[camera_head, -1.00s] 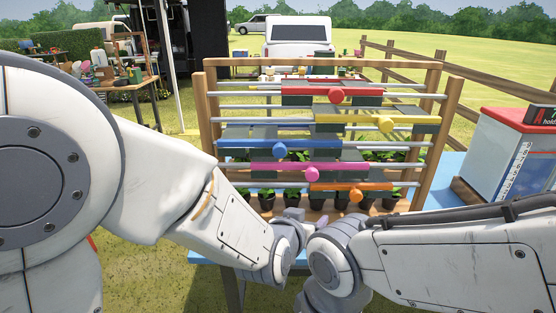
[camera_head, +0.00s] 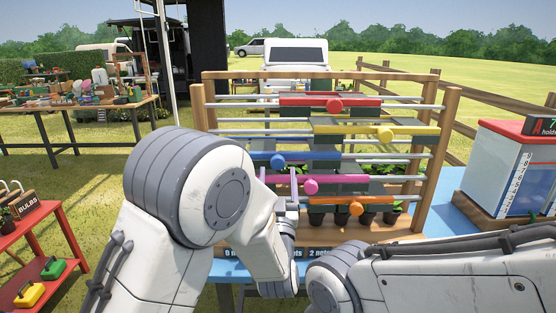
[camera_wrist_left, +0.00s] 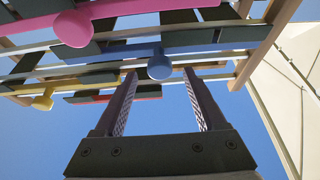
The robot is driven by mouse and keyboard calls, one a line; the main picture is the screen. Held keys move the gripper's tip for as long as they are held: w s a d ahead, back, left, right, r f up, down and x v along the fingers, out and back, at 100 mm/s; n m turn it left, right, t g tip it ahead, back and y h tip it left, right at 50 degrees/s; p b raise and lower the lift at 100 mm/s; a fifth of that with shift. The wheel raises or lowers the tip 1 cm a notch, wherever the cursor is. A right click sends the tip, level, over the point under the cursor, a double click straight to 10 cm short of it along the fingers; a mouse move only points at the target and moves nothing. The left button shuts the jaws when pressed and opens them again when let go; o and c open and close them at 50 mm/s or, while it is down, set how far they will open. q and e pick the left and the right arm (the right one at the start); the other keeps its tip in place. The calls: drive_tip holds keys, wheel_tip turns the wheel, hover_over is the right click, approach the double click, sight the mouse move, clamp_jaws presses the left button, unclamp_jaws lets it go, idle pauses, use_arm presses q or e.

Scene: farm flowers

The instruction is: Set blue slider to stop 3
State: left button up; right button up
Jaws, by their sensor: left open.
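The blue slider is a bar (camera_head: 318,156) with a round blue knob (camera_head: 278,160) on the middle rail of a wooden rack; the knob sits towards the rack's left. My left gripper (camera_head: 279,182) is open and upright in front of the rack, just below the blue knob in the head view. In the left wrist view the blue knob (camera_wrist_left: 159,67) appears between the two open fingertips (camera_wrist_left: 160,77); contact cannot be told. The stop marks cannot be made out. My right arm comes in from the right; its gripper does not show.
Red (camera_head: 334,105) and yellow (camera_head: 386,134) knobs are above; pink (camera_head: 311,186) and orange (camera_head: 356,208) knobs are below, close to my left gripper. Potted plants stand behind the lower rails. A dispenser box (camera_head: 505,165) stands right of the rack.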

sight(278, 166)
use_arm(q)
drive_tip(key=shift+p+x, duration=0.4)
drive_tip(key=shift+x, duration=1.95)
drive_tip(key=shift+c, duration=0.3)
clamp_jaws()
